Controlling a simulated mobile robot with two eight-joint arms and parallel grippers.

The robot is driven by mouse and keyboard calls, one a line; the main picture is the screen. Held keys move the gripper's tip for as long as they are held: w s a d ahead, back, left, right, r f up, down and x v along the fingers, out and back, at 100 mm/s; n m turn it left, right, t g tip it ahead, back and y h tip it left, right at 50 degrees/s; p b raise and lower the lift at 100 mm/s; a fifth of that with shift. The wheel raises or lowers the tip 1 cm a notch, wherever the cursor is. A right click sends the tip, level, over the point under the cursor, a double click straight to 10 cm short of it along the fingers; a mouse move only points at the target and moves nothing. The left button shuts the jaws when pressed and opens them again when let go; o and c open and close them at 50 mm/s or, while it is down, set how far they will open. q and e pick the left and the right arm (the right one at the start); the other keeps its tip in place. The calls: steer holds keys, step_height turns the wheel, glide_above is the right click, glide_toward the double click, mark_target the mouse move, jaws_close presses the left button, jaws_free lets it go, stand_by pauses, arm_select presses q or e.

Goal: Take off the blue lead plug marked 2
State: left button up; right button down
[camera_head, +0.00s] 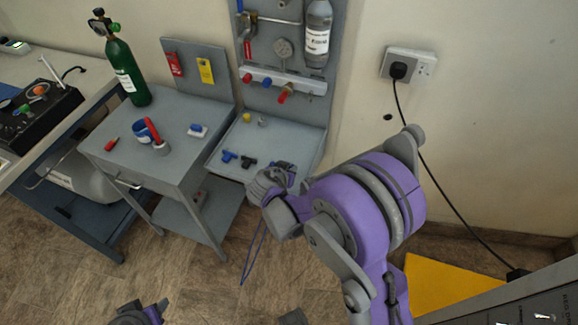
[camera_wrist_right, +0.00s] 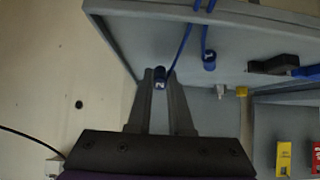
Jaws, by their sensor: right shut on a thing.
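My right gripper (camera_head: 272,183) is at the front edge of the grey shelf under the wall panel in the head view. In the right wrist view its fingers (camera_wrist_right: 163,84) are shut on a blue plug (camera_wrist_right: 160,77) with a small white mark, too small to read surely. A blue lead (camera_wrist_right: 180,47) runs from this plug. A second blue plug (camera_wrist_right: 209,60) with a lead is beside it, apart from the fingers. In the head view the gripper hides both plugs, and a thin blue lead (camera_head: 247,262) hangs below. My left arm shows only partly at the bottom edge; its fingertips are not visible.
The grey shelf (camera_head: 290,138) holds a black T-piece (camera_head: 249,161) and a blue-ended piece (camera_head: 228,156) close by. A grey cart (camera_head: 170,165) stands left, with a green cylinder (camera_head: 128,75). A black cable (camera_head: 433,180) hangs from the wall socket at right.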

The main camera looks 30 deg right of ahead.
steer(key=shift+f, duration=0.45)
stand_by(0.3)
steer(key=c, duration=0.7)
jaws_free()
steer(key=shift+c, duration=0.2)
steer(key=v, duration=1)
steer(key=shift+a+r, duration=0.2)
steer(key=shift+r, duration=0.1)
steer(key=shift+s, duration=0.15)
steer(key=s+a+r+n+y+p, duration=0.2)
steer(key=s+n, duration=0.3)
steer(key=s, duration=0.3)
steer(key=s+a+r+n+g+y+p, duration=0.1)
steer(key=s+r+n+y, duration=0.3)
steer(key=s, duration=0.4)
steer(key=shift+a+n+y+p, duration=0.35)
steer(key=shift+a+n+y, duration=0.15)
steer(key=shift+a+y, duration=0.25)
